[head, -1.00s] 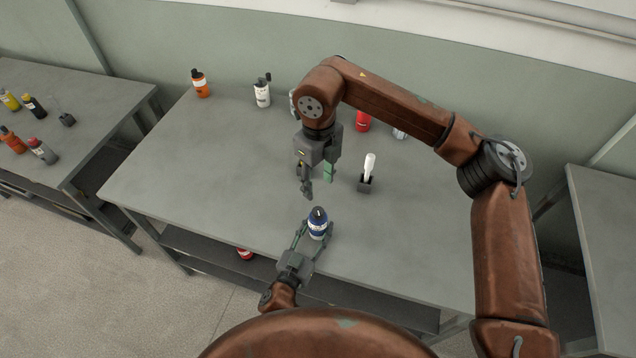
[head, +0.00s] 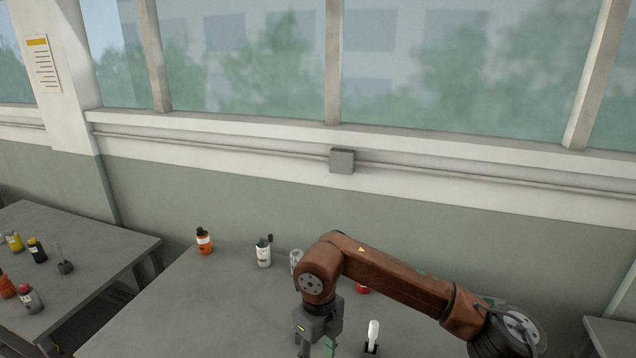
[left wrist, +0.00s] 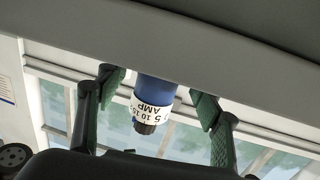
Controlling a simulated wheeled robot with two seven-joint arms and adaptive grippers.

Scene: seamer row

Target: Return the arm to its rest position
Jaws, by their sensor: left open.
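My left gripper (left wrist: 157,88) shows in the left wrist view, with its two green-padded fingers apart. The left arm and the blue bottle are out of the head view. My right gripper (head: 317,342) hangs over the table at the bottom edge of the head view. Its fingers are apart, with their tips cut off by the frame.
On the grey table (head: 215,310) stand an orange bottle (head: 204,242), a white bottle (head: 264,254) and a white-handled tool in a dark holder (head: 373,335). A red item (head: 362,289) is partly behind my right arm. A left table (head: 85,235) holds several bottles. Windows and a wall stand behind.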

